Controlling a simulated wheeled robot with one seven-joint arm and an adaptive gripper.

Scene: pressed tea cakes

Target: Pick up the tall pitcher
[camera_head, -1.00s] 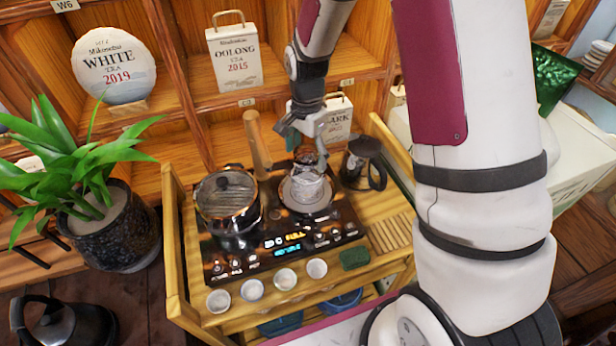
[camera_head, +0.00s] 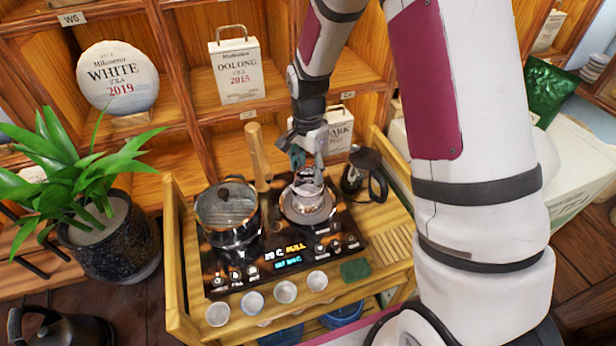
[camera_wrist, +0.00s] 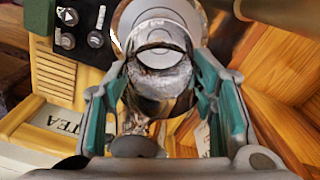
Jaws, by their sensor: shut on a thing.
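The tall pitcher (camera_head: 309,187) is a clear, shiny glass vessel at the right burner of the dark stove panel. My gripper (camera_head: 308,160) comes down on it from above, and its fingers hide the upper part. In the wrist view the pitcher (camera_wrist: 160,80) lies between the two teal-padded fingers of my gripper (camera_wrist: 162,100), which is shut on it. Its round mouth shows towards the top. It looks upright over the pale round burner plate (camera_head: 307,212); I cannot tell whether its base touches the plate.
A glass pot with a lid (camera_head: 228,210) stands on the left burner. A dark handled jug (camera_head: 362,172) stands close on the right. A wooden handle (camera_head: 258,155) rises behind. Several small cups (camera_head: 285,292) line the front, beside a green sponge (camera_head: 355,270). Shelves (camera_head: 190,120) stand behind.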

